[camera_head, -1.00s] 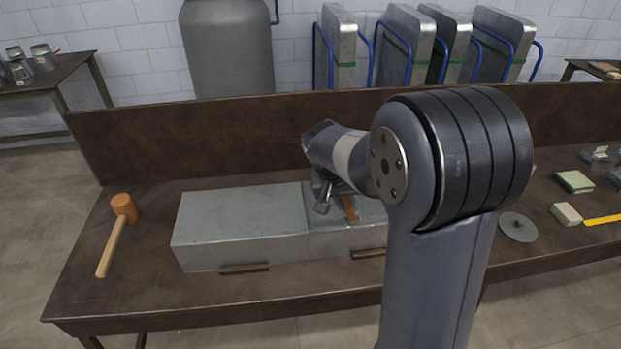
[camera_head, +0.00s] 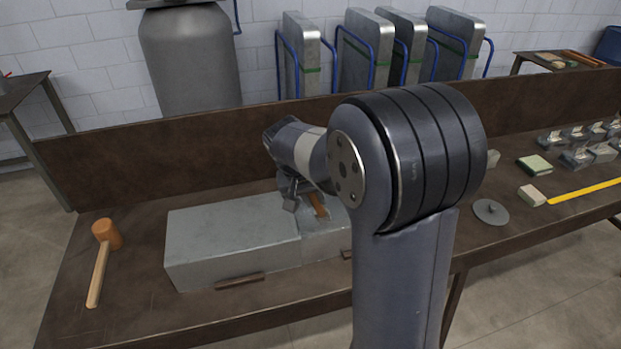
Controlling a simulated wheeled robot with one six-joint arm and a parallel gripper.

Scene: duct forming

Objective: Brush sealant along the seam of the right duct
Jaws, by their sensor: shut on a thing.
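Two grey sheet-metal duct pieces lie end to end on the brown bench. The left duct (camera_head: 230,236) is long and plainly visible. The right duct (camera_head: 325,242) is partly hidden behind my arm. My gripper (camera_head: 303,199) is above the right duct, close to the joint between the two pieces. It is shut on a brush (camera_head: 318,205) with an orange-brown handle, which leans over the duct top. The bristles are too small to make out, so I cannot tell whether they touch the metal. No sealant can be made out.
A wooden mallet (camera_head: 101,262) lies at the bench's left. A round grey disc (camera_head: 490,211), sponge-like blocks (camera_head: 532,195), a yellow ruler (camera_head: 588,190) and several small metal parts lie at the right. A raised back panel (camera_head: 150,168) runs behind the ducts.

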